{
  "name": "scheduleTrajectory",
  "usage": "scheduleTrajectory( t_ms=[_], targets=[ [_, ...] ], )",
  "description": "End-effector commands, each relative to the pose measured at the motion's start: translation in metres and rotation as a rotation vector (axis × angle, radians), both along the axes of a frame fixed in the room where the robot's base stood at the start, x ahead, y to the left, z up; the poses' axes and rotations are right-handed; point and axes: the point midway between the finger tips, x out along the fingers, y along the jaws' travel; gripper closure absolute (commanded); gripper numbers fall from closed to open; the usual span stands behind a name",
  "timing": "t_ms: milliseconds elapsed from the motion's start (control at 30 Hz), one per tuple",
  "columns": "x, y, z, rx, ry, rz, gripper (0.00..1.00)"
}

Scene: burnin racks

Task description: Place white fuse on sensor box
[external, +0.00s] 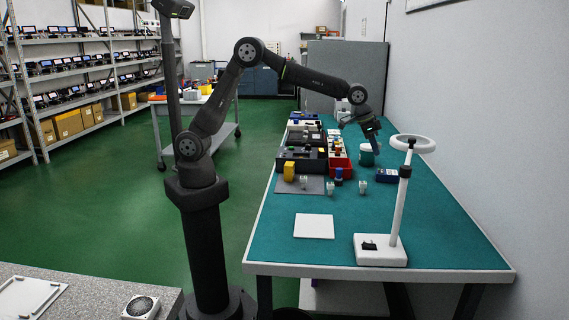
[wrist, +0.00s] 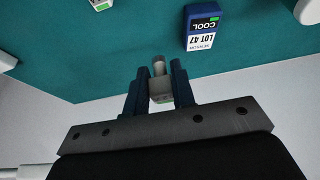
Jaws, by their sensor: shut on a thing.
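My gripper (wrist: 160,88) is shut on a small pale grey-white piece, the white fuse (wrist: 158,67), held between its two dark fingers. In the external view my gripper (external: 376,147) hangs above the far part of the teal table, and the held fuse cannot be made out there. The sensor box (external: 387,175) is a small dark blue box lying on the table, below and nearer the camera than my gripper.
Pale fuse-like pieces (external: 330,188) stand on the table near the sensor box. A white jar (external: 367,156) stands close beside my gripper. A ring lamp (external: 398,200) rises at the right front. A white square (external: 314,226) lies in front.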

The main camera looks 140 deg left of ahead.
Motion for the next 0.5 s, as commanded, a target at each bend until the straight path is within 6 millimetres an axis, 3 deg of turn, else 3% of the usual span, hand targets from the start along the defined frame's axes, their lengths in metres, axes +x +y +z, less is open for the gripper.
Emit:
scheduleTrajectory(
  t_ms=[100, 300, 500],
  targets=[
    [-0.010, 0.030, -0.019, -0.002, 0.000, 0.006, 0.99],
    [-0.023, 0.068, -0.043, -0.003, 0.000, 0.005, 0.99],
    [-0.027, 0.085, -0.054, -0.001, -0.001, 0.002, 0.99]
  ],
)
